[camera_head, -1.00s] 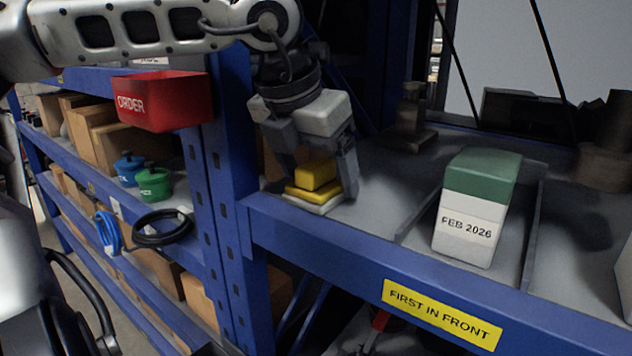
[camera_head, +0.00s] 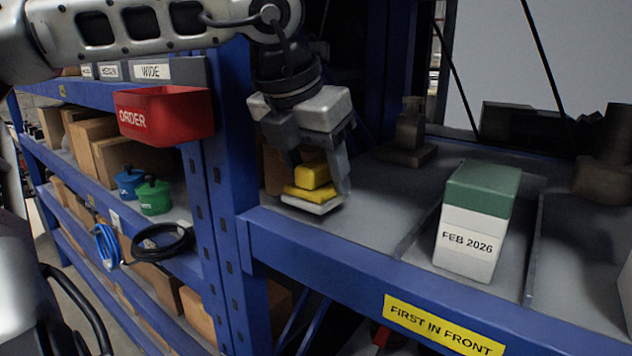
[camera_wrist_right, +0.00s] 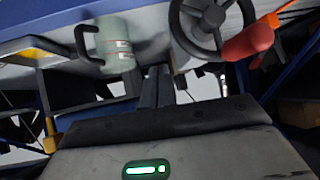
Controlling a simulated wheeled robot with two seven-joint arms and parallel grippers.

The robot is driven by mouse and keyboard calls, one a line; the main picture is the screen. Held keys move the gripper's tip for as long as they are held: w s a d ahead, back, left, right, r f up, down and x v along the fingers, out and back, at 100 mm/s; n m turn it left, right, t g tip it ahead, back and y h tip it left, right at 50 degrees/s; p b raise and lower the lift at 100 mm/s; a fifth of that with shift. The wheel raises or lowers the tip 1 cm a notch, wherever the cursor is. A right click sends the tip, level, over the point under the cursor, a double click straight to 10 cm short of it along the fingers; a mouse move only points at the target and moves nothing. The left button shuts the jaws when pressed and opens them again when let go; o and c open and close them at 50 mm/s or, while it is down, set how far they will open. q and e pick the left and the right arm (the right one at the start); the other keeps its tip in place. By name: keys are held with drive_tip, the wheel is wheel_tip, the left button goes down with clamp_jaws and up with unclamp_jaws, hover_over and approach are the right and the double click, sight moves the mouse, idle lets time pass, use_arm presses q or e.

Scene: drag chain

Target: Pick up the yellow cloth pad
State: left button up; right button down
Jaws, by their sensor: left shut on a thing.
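The yellow cloth pad (camera_head: 301,192), a yellow block on a wider yellow layer with a white underside, shows in the head view at the left end of the grey shelf. My left gripper (camera_head: 318,172) comes down from above and is shut on its upper yellow block. The pad is slightly tilted and appears a little above the shelf. The far finger is partly hidden. In the right wrist view, my right gripper's dark fingers (camera_wrist_right: 157,88) are close together with nothing seen between them.
A white and green box marked FEB 2026 (camera_head: 476,222) stands between dividers to the right. A blue upright (camera_head: 228,150) and a red ORDER bin (camera_head: 165,112) are at left. The right wrist view shows a handwheel (camera_wrist_right: 210,22), a green mug (camera_wrist_right: 116,45) and a red-handled item (camera_wrist_right: 248,43).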

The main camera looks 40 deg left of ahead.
use_arm(q)
drive_tip(key=shift+r, duration=0.9)
drive_tip(key=s+d+b, duration=0.2)
drive_tip(key=s+b, duration=0.2)
drive_tip(key=s, duration=1.4)
drive_tip(key=shift+f+b, duration=0.15)
drive_tip(key=shift+b, duration=0.2)
drive_tip(key=o, duration=0.4)
drive_tip(key=shift+c, duration=1.4)
